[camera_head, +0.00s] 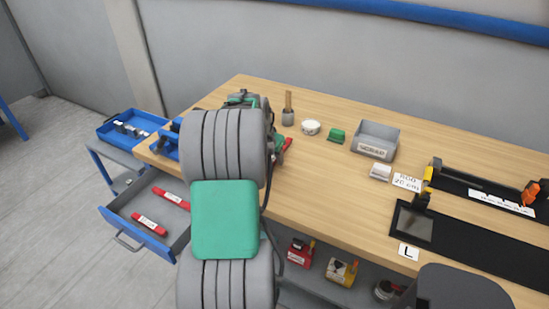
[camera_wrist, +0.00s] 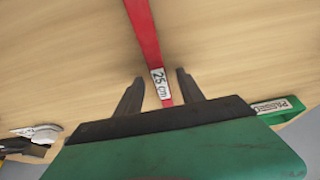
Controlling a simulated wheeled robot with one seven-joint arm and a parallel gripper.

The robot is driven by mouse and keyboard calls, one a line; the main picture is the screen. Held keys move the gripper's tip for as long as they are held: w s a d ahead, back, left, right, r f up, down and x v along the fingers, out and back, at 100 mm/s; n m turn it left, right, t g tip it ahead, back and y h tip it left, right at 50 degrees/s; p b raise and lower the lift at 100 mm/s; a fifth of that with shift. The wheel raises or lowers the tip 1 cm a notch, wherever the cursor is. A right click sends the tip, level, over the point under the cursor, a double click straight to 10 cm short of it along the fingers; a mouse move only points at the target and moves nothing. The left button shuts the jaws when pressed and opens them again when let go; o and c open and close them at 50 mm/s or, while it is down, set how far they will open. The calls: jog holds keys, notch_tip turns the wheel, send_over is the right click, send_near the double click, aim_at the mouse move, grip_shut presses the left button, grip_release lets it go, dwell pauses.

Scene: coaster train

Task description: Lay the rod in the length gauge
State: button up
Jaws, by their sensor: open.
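A red rod (camera_wrist: 146,35) with a white "25 cm" label lies on the wooden bench in the wrist view. My gripper (camera_wrist: 160,76) is open, with one finger on each side of the rod's labelled end and a gap at both sides. In the head view my arm hides most of this spot, and only a bit of red (camera_head: 287,146) shows beside it. A long black fixture (camera_head: 470,184) with a yellow end and an orange part lies at the right, by a card that seems to read "ROD 20 cm" (camera_head: 407,182). It looks like the length gauge.
A black tray (camera_head: 470,240) marked "L" lies at the front right. An open drawer (camera_head: 150,238) holds red labelled pieces. A green "PASSED" item (camera_wrist: 275,107) is beside my gripper.

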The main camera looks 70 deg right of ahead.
jog(key=shift+d+f, duration=0.1)
jog(key=shift+f, duration=0.15)
grip_shut()
dwell(0.6)
